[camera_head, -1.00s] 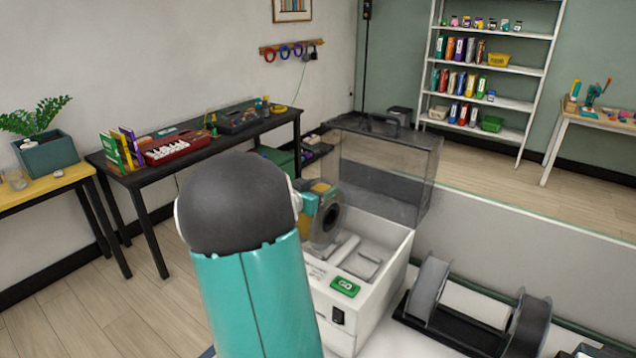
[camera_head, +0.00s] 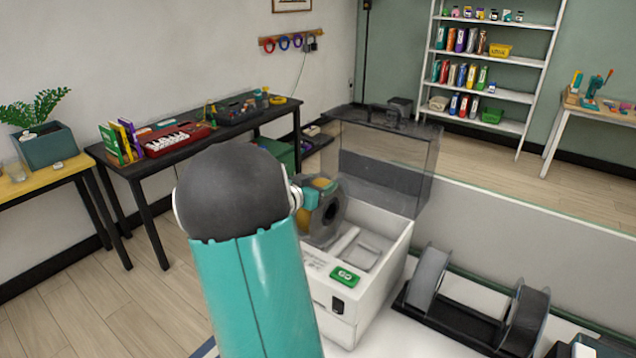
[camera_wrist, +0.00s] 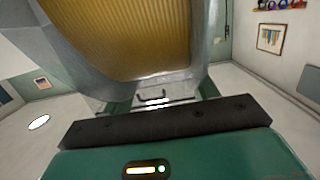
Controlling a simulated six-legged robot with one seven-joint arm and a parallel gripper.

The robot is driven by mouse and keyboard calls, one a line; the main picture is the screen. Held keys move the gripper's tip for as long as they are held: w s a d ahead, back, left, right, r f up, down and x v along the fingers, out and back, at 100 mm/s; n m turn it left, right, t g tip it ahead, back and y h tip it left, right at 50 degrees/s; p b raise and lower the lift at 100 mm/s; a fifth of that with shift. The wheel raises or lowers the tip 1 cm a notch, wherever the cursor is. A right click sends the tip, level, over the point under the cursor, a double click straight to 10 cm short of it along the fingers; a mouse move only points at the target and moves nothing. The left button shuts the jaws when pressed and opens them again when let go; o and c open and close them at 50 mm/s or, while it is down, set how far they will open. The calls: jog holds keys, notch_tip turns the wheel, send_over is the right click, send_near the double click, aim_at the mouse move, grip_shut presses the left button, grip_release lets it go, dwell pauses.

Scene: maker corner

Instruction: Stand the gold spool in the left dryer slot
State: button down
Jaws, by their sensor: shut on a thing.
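The gold spool (camera_head: 325,183) has grey flanges and gold filament. It stands on edge over the left side of the white dryer (camera_head: 333,308), partly hidden by my arm. Whether it touches the slot floor I cannot tell. My gripper (camera_head: 312,196) is shut on the spool, whose gold winding (camera_wrist: 135,35) and grey flanges fill the upper wrist view. The dryer's right slot (camera_head: 366,250) is empty. The left slot is mostly hidden behind the spool and my arm.
The dryer's clear smoky lid (camera_head: 385,170) stands open behind it.

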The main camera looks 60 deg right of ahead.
dwell(0.3)
jog(key=shift+c, duration=2)
grip_release()
jog(key=shift+o, duration=0.2)
jog(key=shift+f, duration=0.2)
jog(key=v, duration=1.4)
jog(key=shift+w, duration=0.1)
